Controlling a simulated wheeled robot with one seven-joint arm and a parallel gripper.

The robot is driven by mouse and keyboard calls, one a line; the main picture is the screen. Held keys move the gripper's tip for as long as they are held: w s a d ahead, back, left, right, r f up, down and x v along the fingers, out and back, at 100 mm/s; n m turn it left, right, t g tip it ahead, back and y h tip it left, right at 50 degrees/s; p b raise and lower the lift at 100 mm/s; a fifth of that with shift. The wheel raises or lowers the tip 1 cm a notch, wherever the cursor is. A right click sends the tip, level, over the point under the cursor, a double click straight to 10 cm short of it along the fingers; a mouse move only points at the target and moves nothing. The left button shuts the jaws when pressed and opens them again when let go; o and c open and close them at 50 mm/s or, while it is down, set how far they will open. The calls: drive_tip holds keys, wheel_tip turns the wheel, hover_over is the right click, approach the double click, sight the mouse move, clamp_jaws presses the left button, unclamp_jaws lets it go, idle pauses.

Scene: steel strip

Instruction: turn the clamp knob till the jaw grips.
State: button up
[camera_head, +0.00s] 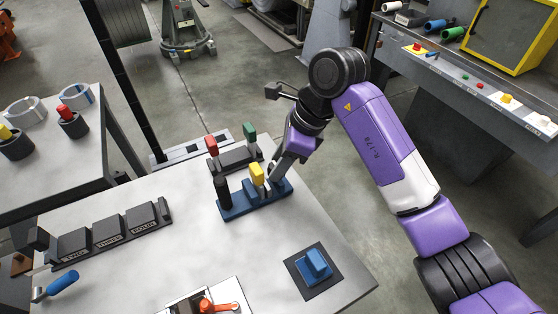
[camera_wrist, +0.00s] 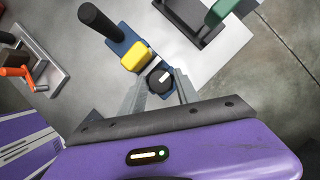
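The clamp is a blue base (camera_head: 240,207) on the grey table, with a black upright post (camera_head: 223,190) at its left end. A yellow block (camera_head: 257,173) sits near its middle; it also shows in the wrist view (camera_wrist: 135,57). The clamp knob (camera_wrist: 160,82), black and round with a white mark, is at the base's right end. My gripper (camera_wrist: 162,76) points down over it, fingers spread on either side of the knob. I cannot tell whether they touch it. In the head view, my gripper (camera_head: 274,180) largely hides the knob.
Behind the clamp stands a dark holder (camera_head: 235,159) with red (camera_head: 211,145) and green (camera_head: 249,132) pieces.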

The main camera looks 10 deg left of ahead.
clamp_jaws()
drive_tip(key=m+t, duration=0.1)
drive_tip(key=m, duration=0.1)
drive_tip(key=m+p, duration=0.1)
drive_tip(key=m, duration=0.1)
drive_tip(key=shift+s+r+m+t, duration=0.1)
drive_tip(key=shift+m+t, duration=0.2)
drive_tip(key=shift+t, duration=0.1)
drive_tip(key=shift+m+t+h+p, duration=0.3)
drive_tip(key=shift+m+t+h, duration=0.35)
drive_tip(key=shift+m, duration=1.55)
drive_tip(key=shift+a, duration=0.1)
drive_tip(key=o, duration=0.6)
unclamp_jaws()
drive_tip(key=shift+s, duration=0.1)
drive_tip(key=shift+c, duration=0.2)
